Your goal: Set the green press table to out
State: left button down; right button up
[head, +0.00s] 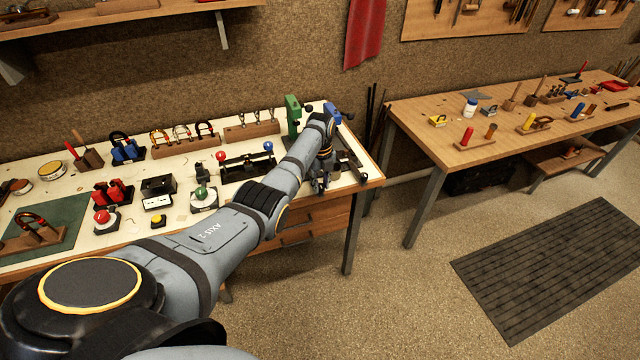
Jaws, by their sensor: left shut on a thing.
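The green press (292,116) stands upright at the back right of the white-topped workbench. My left arm covers most of its lower front, so its table is largely hidden and I cannot read its position. My left gripper (321,184) points down at the bench's front edge, in front of the green press. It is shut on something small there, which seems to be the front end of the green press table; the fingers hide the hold. My right gripper is out of view.
A blue press (332,111) stands just right of the green one, with a dark rail (352,163) reaching forward. Left of my forearm are a black fixture with red and blue knobs (246,160) and a green button (201,194).

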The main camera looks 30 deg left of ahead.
pick_arm(q)
jog(key=shift+s+f, duration=0.1)
jog(key=shift+f, duration=0.05)
jog(key=c, duration=1.4)
grip_release()
jog(key=shift+d, duration=0.1)
jog(key=shift+o, duration=1.6)
jog(key=shift+r, duration=0.2)
notch_tip(320, 180, up, 12)
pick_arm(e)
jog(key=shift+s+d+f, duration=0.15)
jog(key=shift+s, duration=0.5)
pick_arm(q)
jog(key=shift+f, duration=0.1)
